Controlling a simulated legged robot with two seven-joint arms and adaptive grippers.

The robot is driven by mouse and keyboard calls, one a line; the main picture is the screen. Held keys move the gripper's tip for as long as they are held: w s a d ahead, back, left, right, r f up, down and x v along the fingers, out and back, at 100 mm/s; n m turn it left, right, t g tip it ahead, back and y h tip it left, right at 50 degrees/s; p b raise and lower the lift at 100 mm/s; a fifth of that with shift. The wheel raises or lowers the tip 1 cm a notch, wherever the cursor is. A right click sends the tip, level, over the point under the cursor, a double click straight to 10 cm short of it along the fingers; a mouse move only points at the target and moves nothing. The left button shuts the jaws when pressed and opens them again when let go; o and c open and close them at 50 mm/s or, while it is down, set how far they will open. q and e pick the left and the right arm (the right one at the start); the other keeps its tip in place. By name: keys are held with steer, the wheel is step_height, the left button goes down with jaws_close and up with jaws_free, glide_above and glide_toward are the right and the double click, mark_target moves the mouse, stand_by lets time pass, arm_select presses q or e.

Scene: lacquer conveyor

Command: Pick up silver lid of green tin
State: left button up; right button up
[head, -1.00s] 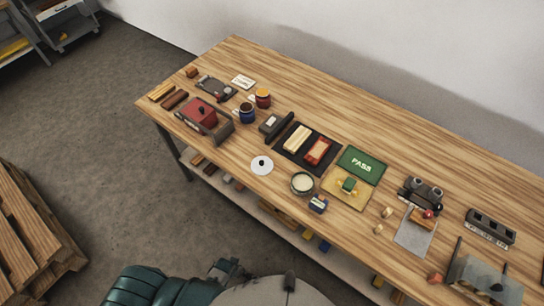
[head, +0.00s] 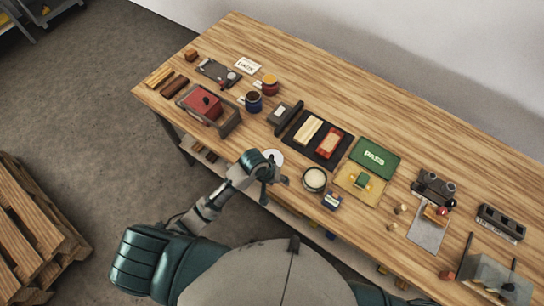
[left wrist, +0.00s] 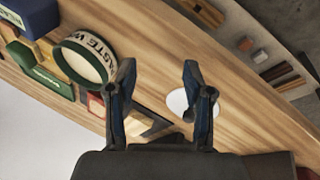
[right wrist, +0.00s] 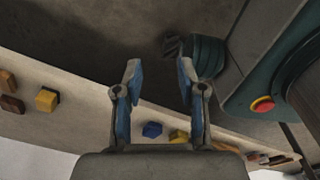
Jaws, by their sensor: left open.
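The silver lid (head: 275,155) is a pale disc lying flat on the table near its front edge, partly hidden by my left gripper in the head view. In the left wrist view the lid (left wrist: 177,102) shows partly behind the right-hand finger. The green tin (head: 314,179) stands open to the right of the lid, with cream-coloured contents. My left gripper (head: 274,178) is open and empty, just above and in front of the lid. My right gripper (right wrist: 157,78) is open and empty, below table level.
A small blue box (head: 332,201) stands in front of the tin. A black mat (head: 317,155) with blocks lies behind the lid and tin, beside a dark stamp-like tool (head: 285,115). A green PASS card (head: 374,158) lies right. The wood around the lid is mostly clear.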

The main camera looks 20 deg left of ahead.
arm_select(q)
steer(key=w+a+r+n+g+y, duration=0.1)
steer(key=w+a+r+n+y, duration=0.1)
steer(key=w+r+n, duration=0.4)
steer(key=w+a+r+n+g+y, duration=0.1)
steer(key=w+a+r+y, duration=0.15)
steer(key=w+r, duration=0.45)
glide_above(271, 156)
step_height(271, 156, down, 6)
step_height(271, 156, down, 4)
steer(key=shift+w+a+r+h, duration=0.1)
steer(key=shift+a+h, duration=0.05)
steer(key=shift+h, duration=0.3)
steer(key=shift+d+f, duration=0.2)
steer(key=shift+f, duration=0.4)
step_height(271, 156, down, 5)
steer(key=shift+d+r, duration=0.1)
steer(key=shift+r, duration=0.1)
arm_select(e)
steer(key=shift+a+r, duration=0.1)
steer(key=shift+a, duration=0.45)
arm_select(q)
steer(key=shift+c, duration=0.2)
